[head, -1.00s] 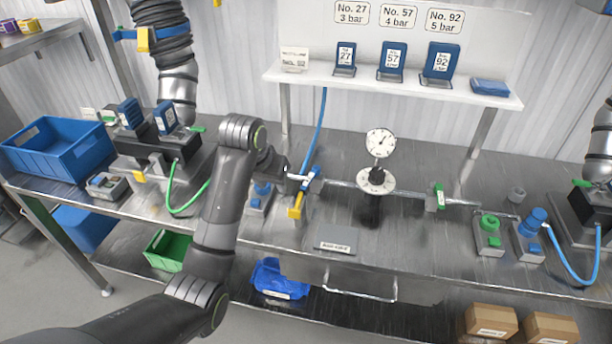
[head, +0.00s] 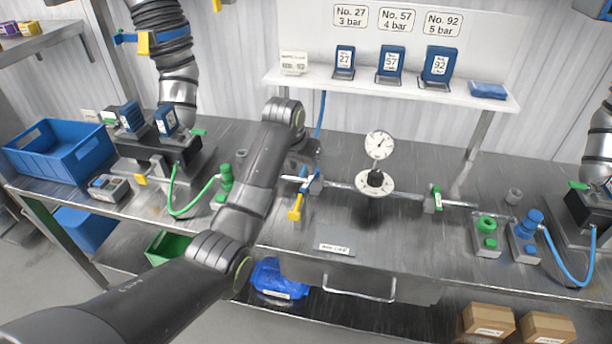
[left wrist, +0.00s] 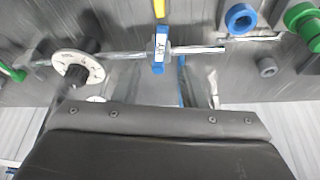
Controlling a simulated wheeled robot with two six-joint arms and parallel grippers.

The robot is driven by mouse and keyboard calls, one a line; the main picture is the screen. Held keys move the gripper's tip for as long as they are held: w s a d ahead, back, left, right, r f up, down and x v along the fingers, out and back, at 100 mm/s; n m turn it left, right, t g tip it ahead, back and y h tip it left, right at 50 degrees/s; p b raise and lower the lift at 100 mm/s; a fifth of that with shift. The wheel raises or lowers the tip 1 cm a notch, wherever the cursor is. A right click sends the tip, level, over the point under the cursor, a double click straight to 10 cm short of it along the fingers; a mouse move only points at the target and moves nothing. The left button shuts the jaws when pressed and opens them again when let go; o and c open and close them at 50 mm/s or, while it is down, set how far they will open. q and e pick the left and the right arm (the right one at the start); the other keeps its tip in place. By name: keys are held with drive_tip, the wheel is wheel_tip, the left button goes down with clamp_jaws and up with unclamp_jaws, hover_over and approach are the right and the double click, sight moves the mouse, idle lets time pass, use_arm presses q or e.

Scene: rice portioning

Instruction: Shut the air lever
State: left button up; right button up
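The air lever (head: 311,184) is a small blue handle with a white label, on the pipe left of the round dial. It lies across the pipe. In the left wrist view the lever (left wrist: 160,48) is near the upper middle, crosswise to the pipe, with a label that looks like "AIR". My left gripper (head: 302,165) hangs just behind and left of the lever in the head view, apart from it as far as I can see. Its fingers are dark, small and partly hidden, so their opening is unclear. My right gripper is not in view.
A pressure gauge (head: 380,145) stands above the white dial (head: 375,182), right of the lever. A yellow piece (head: 296,209) sits just in front of the lever. A green lever (head: 437,198) is farther right on the pipe. The bench (head: 400,235) in front is mostly clear.

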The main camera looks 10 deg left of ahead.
sight(308, 182)
use_arm(q)
drive_tip(key=shift+x, duration=3.85)
drive_tip(key=shift+c, duration=0.2)
clamp_jaws()
